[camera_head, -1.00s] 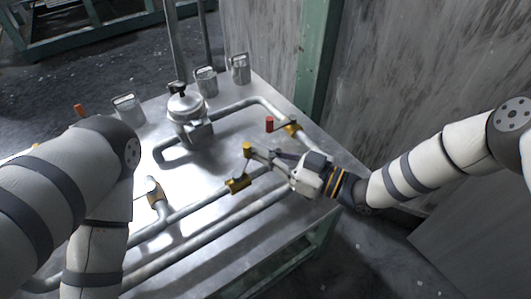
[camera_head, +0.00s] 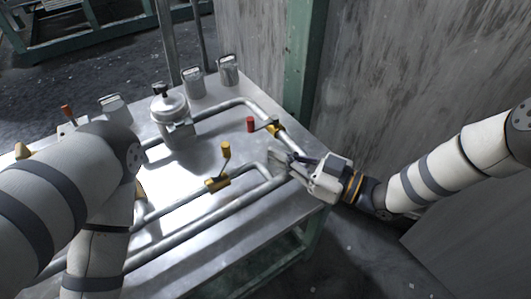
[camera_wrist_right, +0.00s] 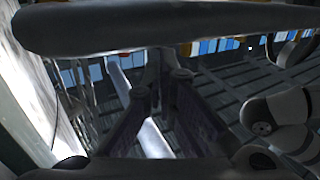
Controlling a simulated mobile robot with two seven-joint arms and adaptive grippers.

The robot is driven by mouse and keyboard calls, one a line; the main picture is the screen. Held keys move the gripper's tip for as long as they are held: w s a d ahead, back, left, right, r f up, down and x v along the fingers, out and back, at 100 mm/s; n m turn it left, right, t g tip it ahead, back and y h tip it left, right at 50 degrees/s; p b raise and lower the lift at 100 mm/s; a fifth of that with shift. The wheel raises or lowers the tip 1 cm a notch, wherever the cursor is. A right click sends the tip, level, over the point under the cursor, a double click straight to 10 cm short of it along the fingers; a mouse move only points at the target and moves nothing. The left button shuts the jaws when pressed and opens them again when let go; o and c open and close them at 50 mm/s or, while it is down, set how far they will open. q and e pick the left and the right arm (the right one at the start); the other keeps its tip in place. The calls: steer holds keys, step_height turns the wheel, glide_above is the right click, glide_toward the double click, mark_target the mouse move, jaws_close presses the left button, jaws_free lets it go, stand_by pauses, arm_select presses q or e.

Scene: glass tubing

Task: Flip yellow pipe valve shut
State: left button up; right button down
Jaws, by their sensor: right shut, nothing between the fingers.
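The yellow valve handle (camera_head: 226,150) stands up from its yellow valve body (camera_head: 217,183), which sits on a grey pipe on the metal table. My right gripper (camera_head: 273,153) is shut and empty, to the right of the yellow handle and apart from it, below the red handle. In the right wrist view the fingers (camera_wrist_right: 157,82) come together in front of a blurred grey pipe-like bar (camera_wrist_right: 150,27). The yellow handle cannot be made out there. My left arm covers the left of the table; its gripper is out of view.
A red handle (camera_head: 250,124) on another yellow valve (camera_head: 272,130) is close to my right gripper. A metal pot (camera_head: 170,110) and several metal containers (camera_head: 194,83) stand behind. A green post (camera_head: 304,65) and grey wall rise beyond the table's right edge.

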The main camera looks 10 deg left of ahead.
arm_select(q)
steer(key=shift+s+a+f, duration=0.2)
steer(key=shift+a+f, duration=0.15)
arm_select(e)
steer(key=d, duration=0.6)
steer(key=shift+s, duration=0.2)
